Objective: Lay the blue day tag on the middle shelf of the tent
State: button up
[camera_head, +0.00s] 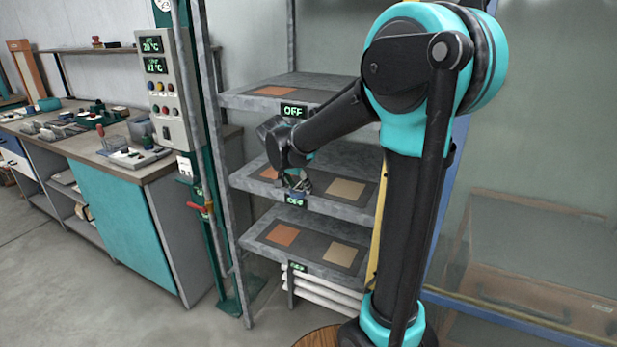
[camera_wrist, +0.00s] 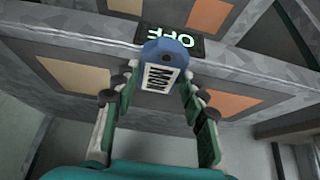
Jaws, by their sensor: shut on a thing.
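The blue day tag (camera_wrist: 168,52) has a white label reading MON. My gripper (camera_wrist: 158,80) is shut on it, with one finger at each side in the wrist view. In the head view, my gripper (camera_head: 298,181) is at the front edge of the middle shelf (camera_head: 318,187), between its orange square and tan square. The tag (camera_head: 297,196) shows there only as a small bluish patch near that shelf's OFF sign. In the wrist view, which looks upside down, the tag overlaps the OFF sign (camera_wrist: 190,45). Whether the tag touches the shelf cannot be told.
The upper shelf (camera_head: 240,101) is above my gripper, and the lower shelf (camera_head: 310,258) is below it. An upright post (camera_head: 211,110) stands to the left, beside a control box (camera_head: 166,95). A cluttered workbench (camera_head: 150,168) is farther left. My arm hides part of the shelves' right side.

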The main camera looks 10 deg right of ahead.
jog(key=w+d, duration=0.2)
jog(key=w, duration=0.1)
jog(key=w+d, duration=0.2)
jog(key=shift+w, duration=0.15)
jog(key=shift+a+f, duration=0.1)
jog(key=o, duration=0.9)
jog(key=shift+f, duration=0.1)
jog(key=shift+o, duration=0.2)
jog(key=shift+v, duration=3.85)
